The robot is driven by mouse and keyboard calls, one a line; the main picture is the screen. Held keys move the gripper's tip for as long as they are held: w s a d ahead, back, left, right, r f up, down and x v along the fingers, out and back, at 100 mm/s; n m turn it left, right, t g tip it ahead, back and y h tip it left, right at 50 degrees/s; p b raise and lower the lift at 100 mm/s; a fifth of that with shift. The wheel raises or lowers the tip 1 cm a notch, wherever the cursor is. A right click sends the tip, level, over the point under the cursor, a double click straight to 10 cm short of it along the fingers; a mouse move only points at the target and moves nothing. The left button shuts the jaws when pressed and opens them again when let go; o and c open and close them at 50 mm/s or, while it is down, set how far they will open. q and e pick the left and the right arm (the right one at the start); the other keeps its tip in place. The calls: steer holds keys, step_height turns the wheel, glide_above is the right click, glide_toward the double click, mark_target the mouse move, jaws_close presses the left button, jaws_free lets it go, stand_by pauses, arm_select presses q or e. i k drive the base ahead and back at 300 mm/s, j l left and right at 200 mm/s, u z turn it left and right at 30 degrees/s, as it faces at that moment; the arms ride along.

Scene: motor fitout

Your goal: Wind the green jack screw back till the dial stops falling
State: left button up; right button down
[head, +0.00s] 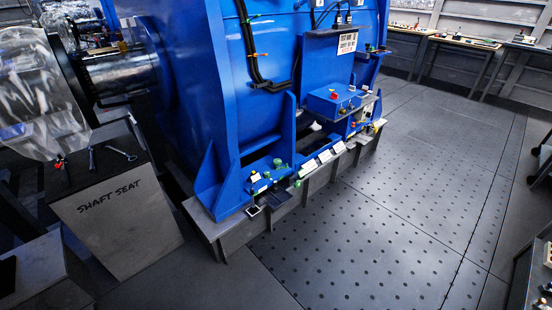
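Small green parts sit at the foot of the big blue motor housing (195,75). No dial reading is legible. Neither of my grippers is in view.
A grey block marked SHAFT SEAT (118,215) stands at left with spanners (121,152) on top. A blue box with a red button (335,98) projects from the housing. The perforated floor (390,235) at right is clear. Benches (460,41) stand at the back right.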

mark_target(277, 162)
steer(key=i+l+u, duration=0.15)
steer(key=u, duration=0.2)
steer(key=i+l+u, duration=0.15)
steer(key=l+u, duration=0.2)
steer(key=i+l+u, duration=0.1)
steer(key=u, duration=0.25)
steer(key=l, duration=0.1)
